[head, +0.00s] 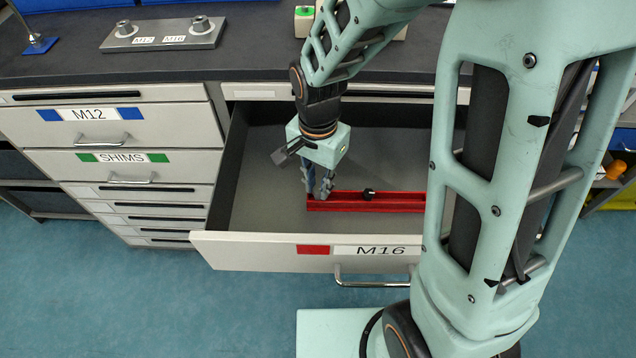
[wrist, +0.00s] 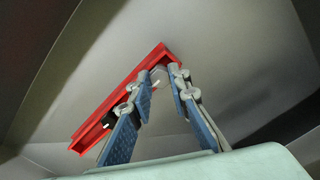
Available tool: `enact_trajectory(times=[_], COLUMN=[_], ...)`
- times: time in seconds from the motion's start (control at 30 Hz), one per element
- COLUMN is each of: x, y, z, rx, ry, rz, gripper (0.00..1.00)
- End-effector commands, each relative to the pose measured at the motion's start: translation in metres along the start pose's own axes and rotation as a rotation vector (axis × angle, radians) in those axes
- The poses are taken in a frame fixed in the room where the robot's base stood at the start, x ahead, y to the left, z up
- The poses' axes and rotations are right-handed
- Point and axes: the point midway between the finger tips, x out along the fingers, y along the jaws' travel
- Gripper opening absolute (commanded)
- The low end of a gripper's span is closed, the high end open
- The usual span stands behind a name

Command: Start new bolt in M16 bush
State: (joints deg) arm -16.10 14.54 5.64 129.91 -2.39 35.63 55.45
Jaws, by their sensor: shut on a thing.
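My gripper (head: 318,192) reaches down into the open M16 drawer (head: 262,170), at the left end of a red tray (head: 400,204). In the wrist view the blue-padded fingers (wrist: 159,80) are around a small pale piece (wrist: 158,74), apparently a bolt, at the tray's far end; it is mostly hidden. A black-headed bolt (head: 369,194) sits farther along the tray. The bush plate (head: 165,35) lies on the bench at the upper left, with two raised bushes; the M16 bush (head: 200,24) is the right one.
The M16 drawer front (head: 240,250) and side walls surround my gripper. Shut M12 (head: 88,114) and SHIMS (head: 125,158) drawers are on the left. The dark bench top (head: 60,62) is above the drawers. The drawer floor left of the tray is bare.

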Motion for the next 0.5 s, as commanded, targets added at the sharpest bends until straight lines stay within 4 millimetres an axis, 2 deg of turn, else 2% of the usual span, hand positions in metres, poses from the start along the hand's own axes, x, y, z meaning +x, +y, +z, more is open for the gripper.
enact_trajectory(times=[0.17, 0.5], x=[-0.005, -0.045], y=[0.000, 0.000], z=[0.000, 0.000], rx=[0.000, 0.000], ry=[0.000, 0.001], rz=[-0.001, -0.001], gripper=[0.00, 0.00])
